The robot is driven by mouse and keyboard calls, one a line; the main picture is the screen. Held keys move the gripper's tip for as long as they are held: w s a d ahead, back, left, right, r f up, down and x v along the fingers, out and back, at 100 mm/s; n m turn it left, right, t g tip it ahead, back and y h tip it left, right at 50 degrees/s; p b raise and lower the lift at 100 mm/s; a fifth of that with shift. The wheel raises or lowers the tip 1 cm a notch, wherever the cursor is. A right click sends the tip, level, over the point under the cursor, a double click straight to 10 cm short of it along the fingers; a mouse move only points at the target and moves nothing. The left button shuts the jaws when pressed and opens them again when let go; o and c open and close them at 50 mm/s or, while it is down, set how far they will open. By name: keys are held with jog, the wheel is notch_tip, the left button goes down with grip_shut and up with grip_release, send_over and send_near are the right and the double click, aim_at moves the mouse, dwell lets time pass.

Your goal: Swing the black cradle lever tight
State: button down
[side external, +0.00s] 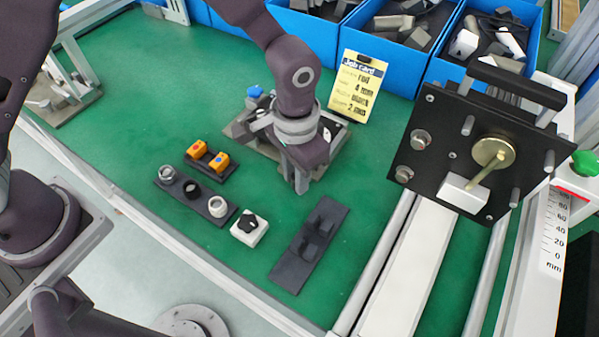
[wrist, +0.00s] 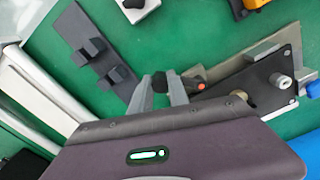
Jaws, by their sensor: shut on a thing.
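My gripper (wrist: 160,92) points down at the green bench, with its two pale fingers shut on a small black piece (wrist: 160,82). That piece looks like the knob end of the black cradle lever; the rest of the lever is hidden. The grey cradle plate with a dark top (wrist: 243,85) lies just right of the fingers in the wrist view, with a silver knob and a small red-orange spot on it. In the side view my gripper (side external: 301,184) is at the front right of the cradle base (side external: 237,130), and my arm covers much of the cradle. The lever cannot be made out there.
A dark plate with two upright blocks (side external: 310,240) lies in front of my gripper. A white block with black knob (side external: 249,230), a ring tray (side external: 171,187) and orange pieces (side external: 197,149) sit left. Blue bins (side external: 395,65), a job card (side external: 357,86) and a black panel (side external: 440,150) stand behind and right.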

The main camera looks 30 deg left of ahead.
jog(key=shift+s+a+m, duration=0.45)
jog(key=shift+a+m, duration=0.15)
jog(key=shift+m, duration=0.6)
jog(key=m, duration=0.1)
jog(key=a+m, duration=0.1)
jog(key=shift+s+a+m, duration=0.3)
jog(key=shift+s+m, duration=0.05)
jog(key=shift+m, duration=0.05)
jog(key=a+m, duration=0.2)
jog(key=m, duration=0.1)
jog(key=shift+s+a+m, duration=0.1)
jog(key=shift+s+m, duration=0.05)
jog(key=shift+m, duration=0.15)
jog(key=a+m, duration=0.2)
jog(key=m, duration=0.1)
jog(key=shift+w, duration=0.2)
jog(key=shift+w+a+m, duration=0.2)
jog(key=shift+a+m, duration=0.2)
jog(key=shift+m, duration=0.35)
jog(key=shift+w+a+m, duration=0.15)
jog(key=shift+a+m, duration=0.25)
jog(key=shift+m, duration=0.35)
jog(key=c, duration=1.3)
grip_release()
jog(key=shift+o, duration=0.2)
jog(key=shift+r, duration=0.1)
